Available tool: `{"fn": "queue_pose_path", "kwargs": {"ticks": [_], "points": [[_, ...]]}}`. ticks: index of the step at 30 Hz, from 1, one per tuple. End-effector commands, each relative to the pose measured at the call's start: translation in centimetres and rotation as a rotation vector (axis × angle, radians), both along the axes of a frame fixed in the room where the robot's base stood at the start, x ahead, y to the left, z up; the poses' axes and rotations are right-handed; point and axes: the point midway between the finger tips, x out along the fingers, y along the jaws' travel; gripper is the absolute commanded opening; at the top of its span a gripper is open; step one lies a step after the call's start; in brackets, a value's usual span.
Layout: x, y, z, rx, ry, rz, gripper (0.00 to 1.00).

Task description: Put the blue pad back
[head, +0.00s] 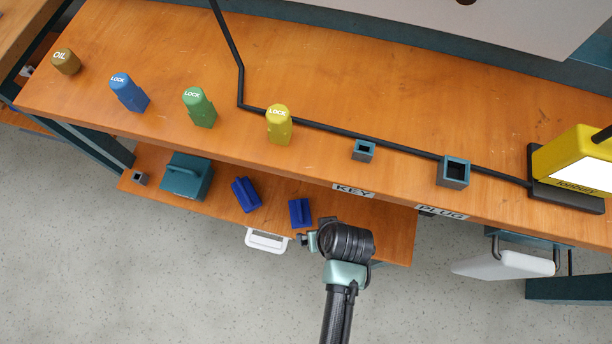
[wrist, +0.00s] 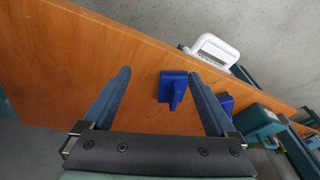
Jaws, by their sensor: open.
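Two dark blue pads, each with a raised grip, lie on the lower wooden shelf. The right one (head: 300,212) is just beyond my gripper (head: 309,240); the other (head: 245,194) is further left, tilted. In the wrist view my gripper (wrist: 158,73) is open and empty. The nearer pad (wrist: 173,88) appears between its fingers, closer to the right finger; I cannot tell the depth gap. The second pad (wrist: 227,103) is partly hidden behind that right finger.
A teal block (head: 187,177) and a small grey socket (head: 139,179) are on the lower shelf. A white handle (head: 266,241) sticks out at its front edge. The upper bench (head: 330,80) overhangs behind, carrying coloured LOCK pieces, two square sockets and a yellow device (head: 575,160).

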Motion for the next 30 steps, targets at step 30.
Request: {"fn": "queue_pose_path", "kwargs": {"ticks": [30], "points": [[-4.6, -2.6, 0.0, 0.000, -0.001, 0.001, 0.92]]}}
